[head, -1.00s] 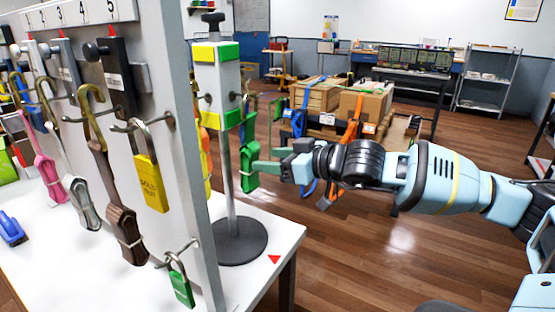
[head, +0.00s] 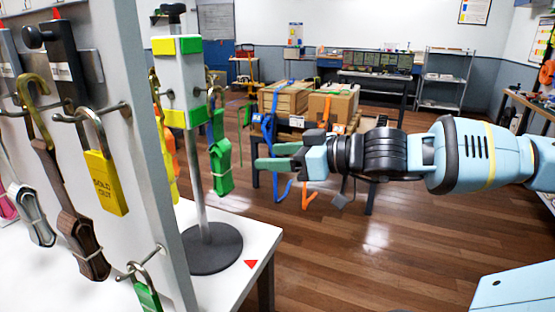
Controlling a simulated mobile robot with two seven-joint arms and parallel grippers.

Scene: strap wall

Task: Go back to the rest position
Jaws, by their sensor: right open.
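My right gripper (head: 281,157) reaches in from the right, with its green fingers pointing left. It is open, and I see nothing between its fingers. The green strap bundle (head: 221,165) hangs from a hook on the stand (head: 184,62) just left of the fingertips, with a small gap between them in the picture. My left gripper is not in view.
A strap wall (head: 145,120) with a yellow padlock (head: 106,182), a brown strap (head: 82,245) and a green padlock (head: 147,297) fills the left. Strapped cartons (head: 333,105) stand behind; wooden floor (head: 400,255) is open at right.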

